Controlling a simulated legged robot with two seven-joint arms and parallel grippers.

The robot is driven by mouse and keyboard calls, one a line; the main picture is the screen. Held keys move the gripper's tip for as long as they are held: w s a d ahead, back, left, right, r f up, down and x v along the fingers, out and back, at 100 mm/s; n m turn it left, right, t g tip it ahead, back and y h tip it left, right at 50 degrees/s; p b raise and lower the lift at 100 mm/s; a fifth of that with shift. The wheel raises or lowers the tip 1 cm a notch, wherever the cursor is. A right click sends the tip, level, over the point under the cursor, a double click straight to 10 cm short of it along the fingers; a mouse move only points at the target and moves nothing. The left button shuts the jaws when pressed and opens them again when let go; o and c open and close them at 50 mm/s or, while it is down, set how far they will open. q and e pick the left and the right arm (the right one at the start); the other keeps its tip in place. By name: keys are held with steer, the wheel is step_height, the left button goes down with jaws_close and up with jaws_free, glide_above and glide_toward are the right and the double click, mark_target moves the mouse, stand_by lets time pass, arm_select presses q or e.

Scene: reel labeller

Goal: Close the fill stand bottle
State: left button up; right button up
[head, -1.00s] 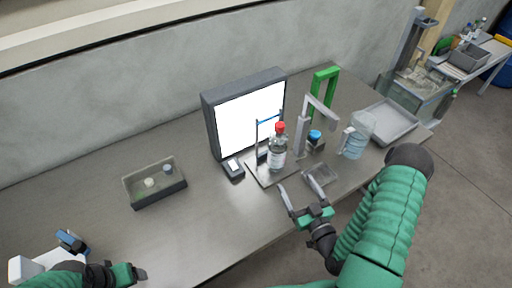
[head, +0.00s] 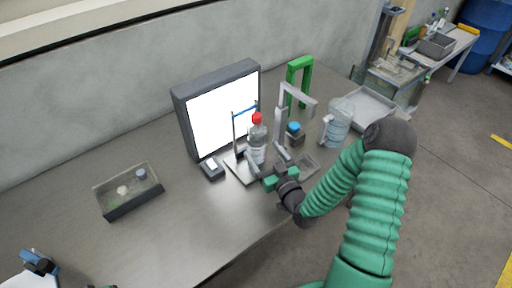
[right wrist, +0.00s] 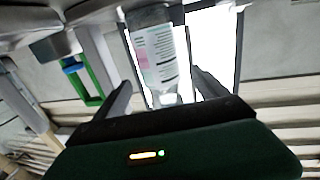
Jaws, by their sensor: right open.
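A clear bottle (head: 257,146) with a red cap (head: 257,118) on its top stands upright on a flat stand plate in front of the lit panel. My right gripper (head: 267,162) is open at the near side of this bottle. In the right wrist view the bottle's label (right wrist: 158,45) shows between the two spread fingers (right wrist: 162,92), with a gap on each side. A small blue-capped bottle (head: 295,133) stands under the grey arm (head: 282,122) to the right.
The bright panel (head: 222,112) stands behind the bottle. A green frame (head: 300,72), a big clear jug (head: 337,124) and a grey tray (head: 368,106) stand to the right. A small clear dish (head: 306,166) lies close to my right gripper. The table's left middle is clear around an open box (head: 108,205).

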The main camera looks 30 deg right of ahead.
mark_target(256, 142)
steer(key=shift+d, duration=0.1)
steer(key=w+p, duration=0.1)
steer(key=w, duration=0.4)
steer(key=shift+w+d, duration=0.15)
steer(key=shift+d, duration=0.05)
jaws_close()
stand_by(0.6)
